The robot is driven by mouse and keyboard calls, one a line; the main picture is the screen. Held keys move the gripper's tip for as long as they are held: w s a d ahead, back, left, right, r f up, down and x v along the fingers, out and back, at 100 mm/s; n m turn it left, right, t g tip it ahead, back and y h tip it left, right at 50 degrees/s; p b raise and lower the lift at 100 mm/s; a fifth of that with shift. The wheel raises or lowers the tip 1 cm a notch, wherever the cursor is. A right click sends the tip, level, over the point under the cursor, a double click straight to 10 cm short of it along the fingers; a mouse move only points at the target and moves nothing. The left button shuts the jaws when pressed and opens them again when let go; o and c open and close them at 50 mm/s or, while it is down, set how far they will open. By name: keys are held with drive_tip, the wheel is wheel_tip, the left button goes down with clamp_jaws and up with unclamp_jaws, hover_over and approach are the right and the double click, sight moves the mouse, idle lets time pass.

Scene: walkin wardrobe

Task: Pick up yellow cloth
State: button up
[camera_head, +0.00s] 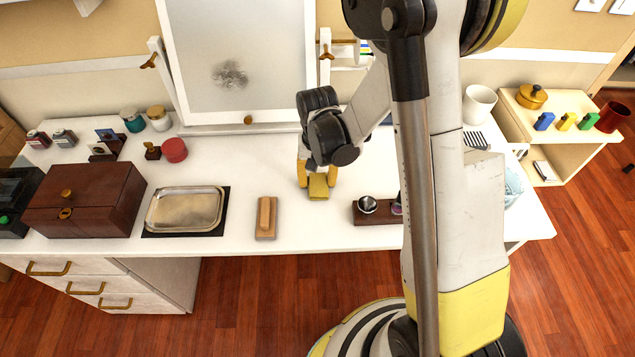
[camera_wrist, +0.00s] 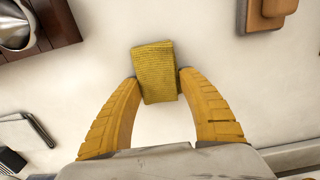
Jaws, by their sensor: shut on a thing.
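The yellow cloth (camera_wrist: 155,72) is a small folded, textured rectangle. In the wrist view it lies between the two yellow fingertips of my gripper (camera_wrist: 157,84), with a fingertip against each side. In the head view the cloth (camera_head: 318,187) shows at the lower end of my gripper (camera_head: 317,178), over the middle of the white table. My gripper is shut on the cloth. I cannot tell whether the cloth still touches the tabletop.
On the white table (camera_head: 335,225), a wooden brush (camera_head: 266,218) and a silver tray (camera_head: 186,209) lie to the left. A brown stand with a metal cup (camera_head: 368,204) is close on the right. A framed mirror (camera_head: 245,60) stands behind. A brown box (camera_head: 84,199) is at far left.

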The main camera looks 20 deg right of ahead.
sight(318, 178)
drive_tip(key=shift+r, duration=0.15)
wheel_tip(318, 178, up, 5)
drive_tip(key=p, duration=0.3)
drive_tip(key=shift+d+f, duration=0.1)
drive_tip(key=shift+f, duration=0.1)
drive_tip(key=s+d+r+p, duration=0.3)
drive_tip(key=d+r, duration=0.3)
drive_tip(key=d, duration=0.4)
drive_tip(key=shift+s+d+p, duration=0.3)
drive_tip(key=shift+s+p, duration=0.05)
drive_tip(key=shift+s, duration=0.35)
